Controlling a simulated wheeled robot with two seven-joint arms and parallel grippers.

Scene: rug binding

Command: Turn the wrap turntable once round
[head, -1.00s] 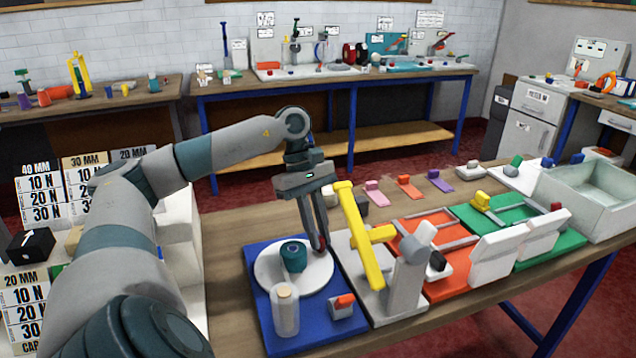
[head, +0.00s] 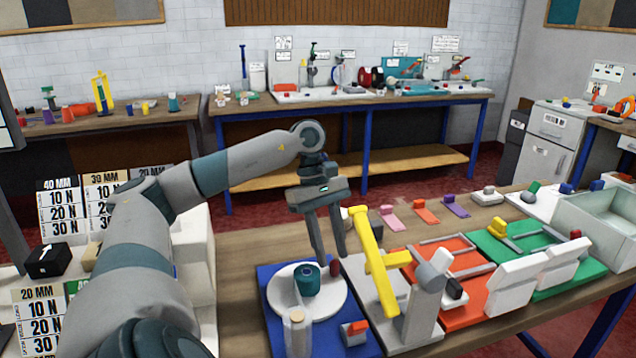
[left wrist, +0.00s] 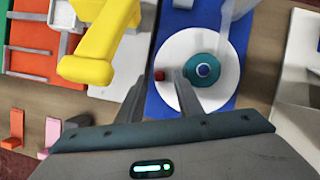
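The wrap turntable is a white disc (head: 325,302) on a blue base (head: 275,325), low in the middle of the head view. A teal spool (head: 306,280) stands near its centre. A small dark red knob (head: 335,268) sits by the disc's far right edge. In the left wrist view the disc (left wrist: 175,50), spool (left wrist: 203,66) and knob (left wrist: 159,76) lie past my fingertips. My left gripper (head: 330,256) points down over the disc's far right side, its fingers apart with nothing seen between them. The knob is close by the fingertips; I cannot tell whether they touch. My right gripper is out of view.
A clear, cork-topped cylinder (head: 298,335) and a grey block with a red top (head: 354,332) stand at the base's front. A yellow lever (head: 373,260) on a grey stand rises close right of my gripper. Red (head: 470,315) and green (head: 560,275) boards lie beyond.

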